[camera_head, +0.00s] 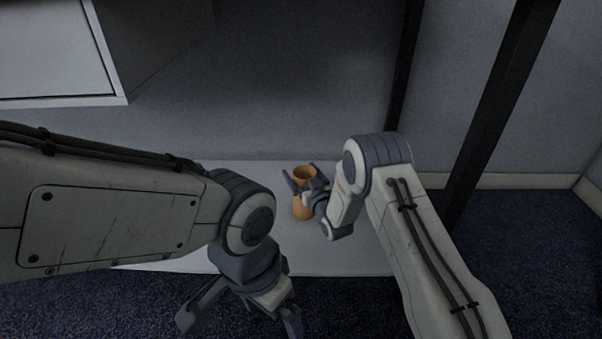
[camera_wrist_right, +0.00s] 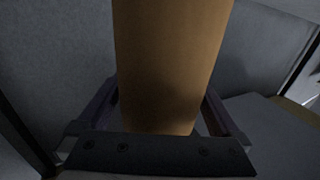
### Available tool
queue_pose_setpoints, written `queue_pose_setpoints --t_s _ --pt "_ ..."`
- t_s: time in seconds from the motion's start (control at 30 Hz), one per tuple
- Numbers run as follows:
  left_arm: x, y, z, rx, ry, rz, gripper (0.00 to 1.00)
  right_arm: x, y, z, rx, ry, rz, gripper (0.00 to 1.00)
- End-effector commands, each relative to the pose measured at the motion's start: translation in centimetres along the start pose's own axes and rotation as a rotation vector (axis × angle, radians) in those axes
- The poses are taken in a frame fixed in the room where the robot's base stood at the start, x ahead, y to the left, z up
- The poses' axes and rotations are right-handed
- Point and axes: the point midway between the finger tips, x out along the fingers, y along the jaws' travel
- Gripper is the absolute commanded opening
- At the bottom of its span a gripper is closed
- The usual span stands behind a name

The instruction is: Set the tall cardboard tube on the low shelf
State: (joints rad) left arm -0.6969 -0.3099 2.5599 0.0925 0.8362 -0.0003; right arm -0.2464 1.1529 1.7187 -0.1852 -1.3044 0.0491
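The tall cardboard tube (camera_head: 302,209) is orange-brown and looks upright, with its open top facing the head camera. It also fills the middle of the right wrist view (camera_wrist_right: 165,65). My right gripper (camera_head: 302,176) reaches in from the right with one finger on each side of the tube, close against it, and looks shut on it. The low shelf (camera_head: 330,258) is the pale flat board beneath the tube. I cannot tell whether the tube's foot touches it. My left gripper (camera_head: 240,318) is open and empty, in front of the shelf's near edge.
A white box-like cabinet (camera_head: 50,50) hangs at the upper left. Dark posts (camera_head: 500,90) stand on the right. A grey wall (camera_head: 260,100) rises behind the shelf. Dark blue carpet (camera_head: 540,260) lies around it. The shelf looks bare around the tube.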

Motion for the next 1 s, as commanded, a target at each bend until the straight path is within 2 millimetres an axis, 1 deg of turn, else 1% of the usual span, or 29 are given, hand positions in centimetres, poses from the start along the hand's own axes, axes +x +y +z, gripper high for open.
queue_pose_setpoints --t_s 0.13,0.2,0.27,0.37,0.5,0.7,0.83,1.0 --pt "-0.1 0.0 0.0 0.0 0.0 0.0 1.0 0.0 0.0 -0.1 0.0 0.0 0.0 1.0" --pt "-0.3 0.0 0.0 0.0 0.0 0.0 1.0 0.0 0.0 -0.5 0.0 0.001 0.0 1.0" --pt "-0.7 0.1 0.0 0.0 0.0 0.0 1.0 -0.5 0.0 -0.5 0.0 -0.002 0.0 1.0" --pt "-1.7 0.1 -0.1 0.0 0.0 0.0 1.0 -2.0 0.0 -0.6 0.001 -0.004 0.0 1.0" --pt "-3.3 0.2 -0.2 0.0 0.0 0.0 1.0 -5.1 0.1 -0.7 0.001 -0.007 0.002 1.0" --pt "-5.0 0.4 -0.3 0.0 0.0 0.0 1.0 -9.2 0.0 -0.7 0.001 -0.005 0.001 1.0" --pt "-5.6 0.4 -0.3 0.0 0.0 0.0 1.0 -11.0 0.1 -0.5 0.001 -0.003 0.001 1.0" --pt "-5.8 0.4 -0.3 0.0 0.0 0.0 1.0 -12.0 0.0 -0.4 0.0 0.0 0.0 1.0"
